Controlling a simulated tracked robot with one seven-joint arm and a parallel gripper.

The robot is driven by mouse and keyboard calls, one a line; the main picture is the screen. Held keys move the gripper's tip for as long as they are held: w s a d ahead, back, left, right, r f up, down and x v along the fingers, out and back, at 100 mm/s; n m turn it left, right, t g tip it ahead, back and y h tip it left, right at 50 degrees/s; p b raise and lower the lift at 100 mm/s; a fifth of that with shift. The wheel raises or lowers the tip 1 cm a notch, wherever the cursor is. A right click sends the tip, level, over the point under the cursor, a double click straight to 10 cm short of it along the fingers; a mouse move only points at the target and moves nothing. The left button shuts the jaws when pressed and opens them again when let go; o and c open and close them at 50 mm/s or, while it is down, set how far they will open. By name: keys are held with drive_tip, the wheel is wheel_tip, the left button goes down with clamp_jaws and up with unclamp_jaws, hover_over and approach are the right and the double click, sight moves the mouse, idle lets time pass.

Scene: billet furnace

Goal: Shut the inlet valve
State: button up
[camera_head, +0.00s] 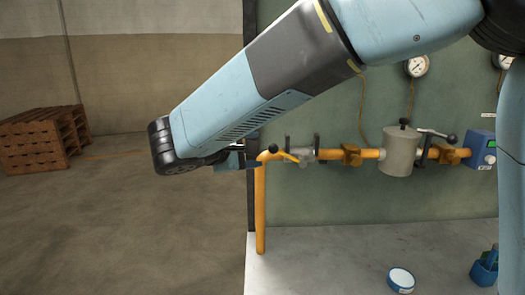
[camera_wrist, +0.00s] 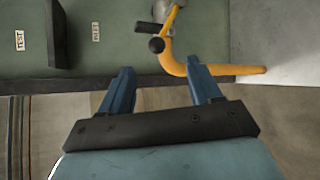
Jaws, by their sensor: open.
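The valve nearest the pipe's left end has a grey body (camera_head: 303,155) and a lever with a black knob (camera_head: 273,148). The knob also shows in the wrist view (camera_wrist: 157,45), beside the yellow pipe elbow (camera_wrist: 170,58). A small label (camera_wrist: 96,32) that seems to read INLET is on the panel nearby. My gripper (camera_head: 250,162) is just left of this valve, partly hidden by my arm. In the wrist view my gripper (camera_wrist: 160,72) is open and empty, with the knob ahead of the gap between its fingers. The right finger is close to or touching the pipe; I cannot tell which.
Right along the yellow pipe are a grey pot (camera_head: 400,150), a second lever valve (camera_head: 435,134) and a blue box (camera_head: 482,150). Gauges (camera_head: 417,66) hang above. A round tin (camera_head: 401,280) and blue holder (camera_head: 485,270) stand on the bench (camera_head: 320,265).

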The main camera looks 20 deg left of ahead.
drive_tip(key=shift+v, duration=1.35)
drive_tip(key=shift+c, duration=0.2)
